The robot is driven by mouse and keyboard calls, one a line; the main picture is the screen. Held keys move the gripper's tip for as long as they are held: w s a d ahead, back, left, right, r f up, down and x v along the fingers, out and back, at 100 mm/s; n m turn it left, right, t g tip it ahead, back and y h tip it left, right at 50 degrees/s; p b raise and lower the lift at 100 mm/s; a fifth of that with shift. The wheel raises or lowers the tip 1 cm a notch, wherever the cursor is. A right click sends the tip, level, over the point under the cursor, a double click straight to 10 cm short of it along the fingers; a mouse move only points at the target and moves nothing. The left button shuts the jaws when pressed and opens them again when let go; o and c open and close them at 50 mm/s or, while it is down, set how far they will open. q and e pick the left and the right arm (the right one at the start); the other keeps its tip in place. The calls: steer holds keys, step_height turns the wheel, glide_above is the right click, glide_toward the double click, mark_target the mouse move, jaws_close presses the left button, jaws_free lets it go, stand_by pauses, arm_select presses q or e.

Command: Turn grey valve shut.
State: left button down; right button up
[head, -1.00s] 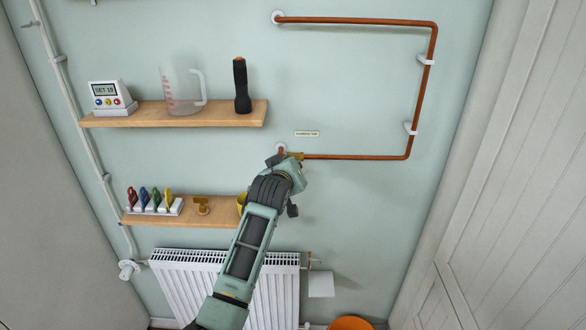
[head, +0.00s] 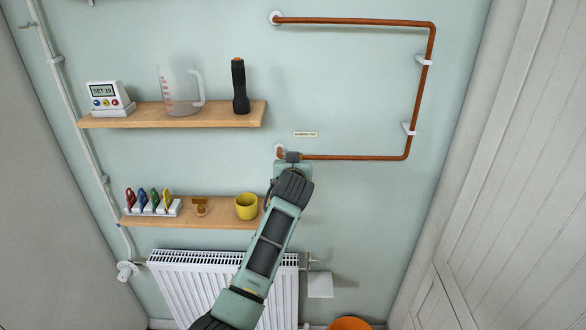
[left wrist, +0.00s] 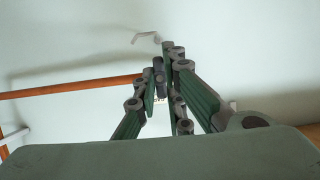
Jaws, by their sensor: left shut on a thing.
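The copper pipe (head: 350,157) runs along the wall, and its lower left end meets the wall behind my left gripper (head: 292,157). The gripper covers the valve there, so the body and handle are mostly hidden in the head view. In the left wrist view the fingers of my left gripper (left wrist: 163,88) are closed together on a small dark grey piece (left wrist: 158,68), which looks like the grey valve's handle. I cannot tell the handle's exact angle. The pipe (left wrist: 75,87) passes to the left of the fingers. My right gripper is not in view.
A small label (head: 305,134) is on the wall above the pipe. A shelf (head: 185,122) holds a timer, jug and black torch. A lower shelf (head: 190,222) holds coloured-handled items, a brass fitting and a yellow mug (head: 247,206). A radiator (head: 180,285) is below.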

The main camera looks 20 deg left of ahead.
arm_select(q)
steer(key=shift+f, duration=0.15)
steer(key=c, duration=1.8)
jaws_free()
steer(key=shift+c, duration=0.2)
steer(key=shift+s, duration=0.1)
steer(key=v, duration=1.2)
